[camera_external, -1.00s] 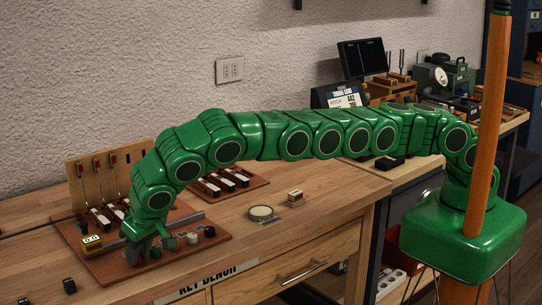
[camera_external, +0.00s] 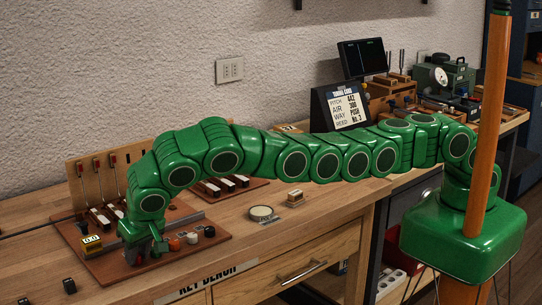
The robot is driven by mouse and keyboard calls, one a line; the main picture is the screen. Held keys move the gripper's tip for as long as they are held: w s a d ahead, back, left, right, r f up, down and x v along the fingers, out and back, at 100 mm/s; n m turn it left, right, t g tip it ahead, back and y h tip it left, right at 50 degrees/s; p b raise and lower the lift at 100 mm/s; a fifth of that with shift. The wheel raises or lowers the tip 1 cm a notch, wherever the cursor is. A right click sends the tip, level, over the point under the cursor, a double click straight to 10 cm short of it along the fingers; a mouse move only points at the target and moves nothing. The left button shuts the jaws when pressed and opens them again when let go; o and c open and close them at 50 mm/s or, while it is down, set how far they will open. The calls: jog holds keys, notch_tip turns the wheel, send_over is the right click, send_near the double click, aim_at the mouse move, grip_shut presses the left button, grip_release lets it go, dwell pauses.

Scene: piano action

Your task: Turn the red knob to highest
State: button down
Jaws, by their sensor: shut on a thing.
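My gripper (camera_external: 147,253) points down at the front left of a brown board (camera_external: 213,246) on the bench. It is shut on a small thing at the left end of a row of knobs. The fingers hide that thing, so its colour does not show; its place in the row fits the red knob. An orange knob (camera_external: 175,243) shows just right of the fingers. A white knob (camera_external: 192,238) and a black knob (camera_external: 209,231) stand further right.
A panel with red-topped levers (camera_external: 97,163) rises behind the board. A second board with keys (camera_external: 228,183) lies behind my arm. A round dish (camera_external: 262,213) and a small wooden block (camera_external: 294,196) sit to the right. Small black blocks (camera_external: 69,286) lie front left.

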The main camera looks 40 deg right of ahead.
dwell(0.4)
jog(key=c, duration=0.9)
grip_release()
jog(key=v, duration=0.5)
jog(key=shift+s+r, duration=0.15)
jog(key=shift+r, duration=0.2)
jog(key=shift+v, duration=0.95)
